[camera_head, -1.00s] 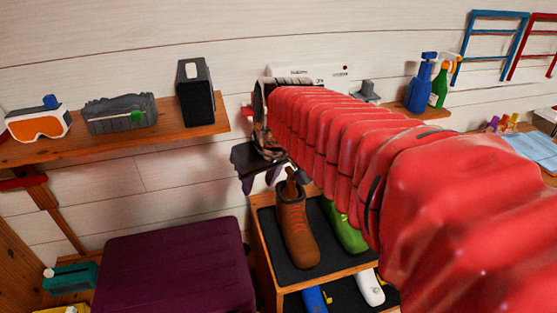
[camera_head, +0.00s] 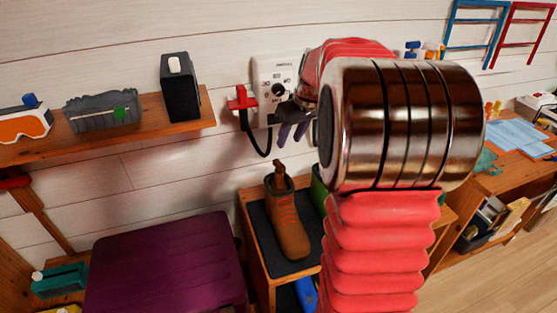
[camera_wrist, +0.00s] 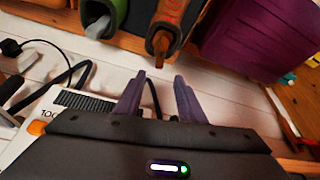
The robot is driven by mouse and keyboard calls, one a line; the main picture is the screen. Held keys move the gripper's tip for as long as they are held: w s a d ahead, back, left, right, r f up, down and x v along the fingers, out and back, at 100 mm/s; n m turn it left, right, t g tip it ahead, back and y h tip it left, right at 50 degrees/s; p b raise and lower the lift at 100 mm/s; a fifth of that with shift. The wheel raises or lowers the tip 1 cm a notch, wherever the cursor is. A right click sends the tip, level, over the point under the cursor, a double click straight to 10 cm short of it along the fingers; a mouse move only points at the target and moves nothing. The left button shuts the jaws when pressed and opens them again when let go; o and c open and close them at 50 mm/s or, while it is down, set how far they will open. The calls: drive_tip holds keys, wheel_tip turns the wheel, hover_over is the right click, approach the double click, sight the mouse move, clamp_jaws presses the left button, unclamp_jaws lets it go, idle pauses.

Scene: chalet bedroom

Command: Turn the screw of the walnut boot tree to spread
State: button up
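The brown boot (camera_head: 287,225) stands upright on the dark top of a wooden rack (camera_head: 258,262). The walnut boot tree (camera_head: 279,172) sticks up out of its opening; its lower part is hidden inside the boot. In the wrist view, the boot (camera_wrist: 172,12) and the boot tree's end (camera_wrist: 161,42) show at the top, beyond my fingers. My gripper's purple fingers (camera_wrist: 158,97) are apart with nothing between them. In the head view, my gripper (camera_head: 293,132) is above the boot and slightly right, clear of the boot tree. The screw is too small to make out.
A green boot (camera_head: 319,191) stands right of the brown one, mostly hidden by my arm. A white wall unit (camera_head: 273,72) and a red plug with black cable (camera_head: 242,100) are behind my gripper. A purple box (camera_head: 170,262) stands left of the rack; a shelf (camera_head: 150,122) is above it.

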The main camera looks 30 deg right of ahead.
sight(279, 163)
drive_tip(key=shift+f, duration=0.1)
drive_tip(key=x, duration=1.3)
drive_tip(key=shift+w+f, duration=0.2)
drive_tip(key=shift+f, duration=0.05)
drive_tip(key=shift+c, duration=0.2)
clamp_jaws()
